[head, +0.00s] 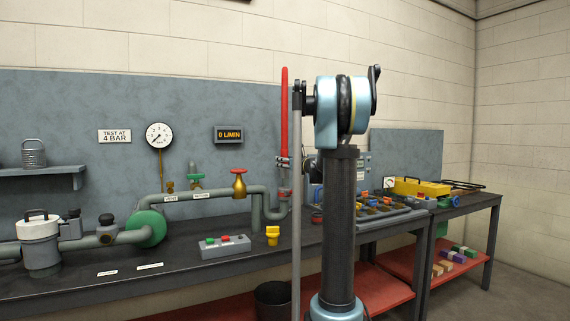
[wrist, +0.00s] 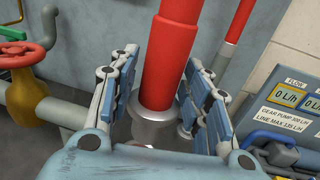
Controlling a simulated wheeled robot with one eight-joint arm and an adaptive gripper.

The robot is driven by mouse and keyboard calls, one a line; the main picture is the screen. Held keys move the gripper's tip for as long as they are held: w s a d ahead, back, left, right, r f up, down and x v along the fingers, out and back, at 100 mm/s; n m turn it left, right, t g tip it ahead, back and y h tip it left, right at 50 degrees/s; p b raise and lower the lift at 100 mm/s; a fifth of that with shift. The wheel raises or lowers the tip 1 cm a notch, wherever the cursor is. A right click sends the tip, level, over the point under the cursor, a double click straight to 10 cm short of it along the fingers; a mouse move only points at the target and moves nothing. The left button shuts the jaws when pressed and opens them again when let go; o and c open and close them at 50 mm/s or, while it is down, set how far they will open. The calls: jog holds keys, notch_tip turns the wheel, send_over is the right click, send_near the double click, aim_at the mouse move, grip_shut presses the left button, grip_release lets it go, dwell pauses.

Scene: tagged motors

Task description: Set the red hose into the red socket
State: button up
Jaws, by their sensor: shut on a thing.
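The red hose (head: 284,105) stands upright in the head view, its lower part in my gripper (head: 284,163). In the wrist view the hose (wrist: 166,65) runs between the two blue finger pads of my gripper (wrist: 160,85), which is shut on it. A pale metal collar (wrist: 154,127) shows at its lower end. In the head view a red-marked pipe end (head: 284,194), which looks like the red socket, is just below the gripper, in line with the hose. I cannot tell whether the hose end is inside it or just above it.
A red valve handwheel (head: 239,171) on a yellow body is left of the hose, above the grey pipe. A button box (head: 226,245) and yellow fitting (head: 272,235) stand on the bench. A second red-topped pipe (wrist: 240,20) is behind right in the wrist view.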

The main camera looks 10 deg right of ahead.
aim_at(286, 171)
jog(key=shift+s+f, duration=0.1)
jog(key=shift+f, duration=2.05)
jog(key=shift+s, duration=0.2)
jog(key=shift+f, duration=2.3)
dwell(0.3)
jog(key=o, duration=1.4)
